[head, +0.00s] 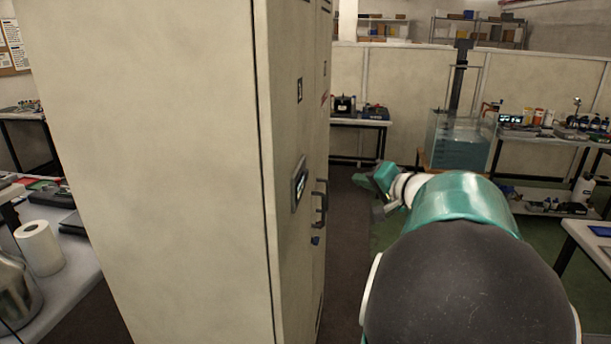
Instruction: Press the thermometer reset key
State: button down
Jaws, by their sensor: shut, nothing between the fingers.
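A dark panel with a pale display (300,184) is set in the narrow front face of a tall beige cabinet (170,170). It may be the thermometer; I see it at a steep slant, and I cannot make out a reset key on it. A dark door handle (320,203) is just right of the panel, with a small blue part (315,240) below it. My gripper (368,187) is shut and empty. It is to the right of the panel and handle in the picture, apart from the cabinet front. My own arm hides part of it.
The cabinet fills the left centre. A bench with a paper roll (40,247) is at the left. A water tank (460,142), a bench with bottles and a table corner (590,245) are at the right. Dark floor is clear between the cabinet and my arm.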

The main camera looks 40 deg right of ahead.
jog(key=w+a, duration=0.5)
jog(key=w, duration=0.2)
jog(key=shift+a, duration=0.35)
dwell(2.0)
jog(key=shift+w+a, duration=0.25)
jog(key=shift+w, duration=0.1)
jog(key=shift+w+a, duration=0.25)
dwell(0.9)
jog(key=shift+s+d, duration=0.5)
jog(key=shift+s, duration=0.1)
jog(key=shift+s+d, duration=0.8)
jog(key=shift+s, duration=0.2)
jog(key=shift+s+d, duration=0.75)
jog(key=shift+s, duration=0.2)
